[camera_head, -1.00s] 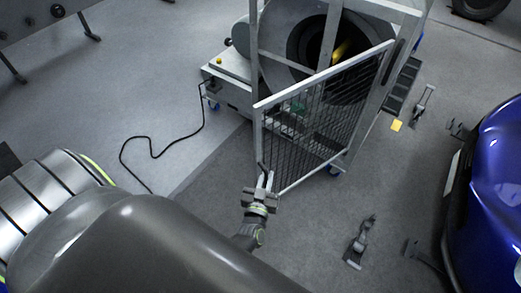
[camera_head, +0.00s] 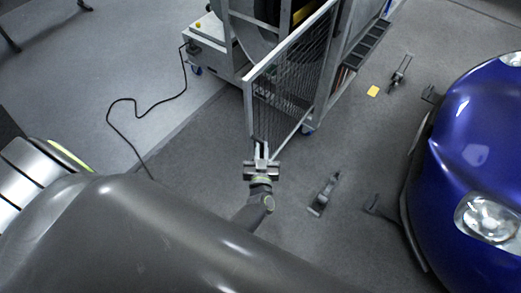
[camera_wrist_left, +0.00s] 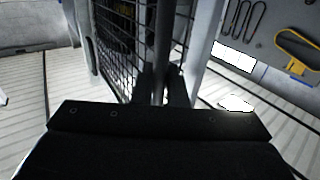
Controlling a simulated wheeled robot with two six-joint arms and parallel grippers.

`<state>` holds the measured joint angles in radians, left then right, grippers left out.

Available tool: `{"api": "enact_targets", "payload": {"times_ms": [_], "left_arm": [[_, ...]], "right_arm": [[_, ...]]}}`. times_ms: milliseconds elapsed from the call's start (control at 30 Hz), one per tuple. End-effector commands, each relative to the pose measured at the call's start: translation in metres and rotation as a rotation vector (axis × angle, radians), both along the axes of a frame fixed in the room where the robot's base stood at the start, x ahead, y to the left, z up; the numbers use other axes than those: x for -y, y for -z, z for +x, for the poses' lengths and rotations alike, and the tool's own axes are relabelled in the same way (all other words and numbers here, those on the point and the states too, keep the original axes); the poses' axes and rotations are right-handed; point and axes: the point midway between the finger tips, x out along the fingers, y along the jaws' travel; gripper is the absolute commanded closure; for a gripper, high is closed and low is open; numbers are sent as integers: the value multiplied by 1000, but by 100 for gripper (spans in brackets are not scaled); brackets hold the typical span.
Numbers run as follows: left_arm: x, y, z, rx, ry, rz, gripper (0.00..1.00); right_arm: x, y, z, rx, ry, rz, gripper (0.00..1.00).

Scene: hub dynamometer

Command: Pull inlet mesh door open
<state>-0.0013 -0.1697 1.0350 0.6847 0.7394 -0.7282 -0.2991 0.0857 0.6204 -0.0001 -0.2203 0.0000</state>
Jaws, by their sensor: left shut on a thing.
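The inlet mesh door (camera_head: 288,85) is a grey-framed panel of dark mesh, standing open at an angle from the machine's frame (camera_head: 330,75). My left gripper (camera_head: 262,152) is at the near, free edge of the door and shut on it, low on the edge upright. In the left wrist view the mesh (camera_wrist_left: 122,45) is left of the upright, and the dark fingers (camera_wrist_left: 162,85) close around the door's edge; the exact grip is partly in shadow. My right gripper is not in view.
A blue car (camera_head: 470,170) stands at the right. A black cable (camera_head: 125,100) snakes across the floor at left. Floor nearer me is clear.

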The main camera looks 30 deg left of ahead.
Motion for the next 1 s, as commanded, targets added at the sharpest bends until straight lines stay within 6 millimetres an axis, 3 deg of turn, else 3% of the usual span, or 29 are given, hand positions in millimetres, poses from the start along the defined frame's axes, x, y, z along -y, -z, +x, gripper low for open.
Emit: {"api": "enact_targets", "payload": {"times_ms": [567,600,700,1000], "left_arm": [[1,-5,6,12,5,3,100],[1,-5,6,12,5,3,84],[1,-4,5,10,4,3,71],[1,-2,3,4,3,1,70]], "right_arm": [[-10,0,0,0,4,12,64],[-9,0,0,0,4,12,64],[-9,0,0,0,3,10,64],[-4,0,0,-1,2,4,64]]}}
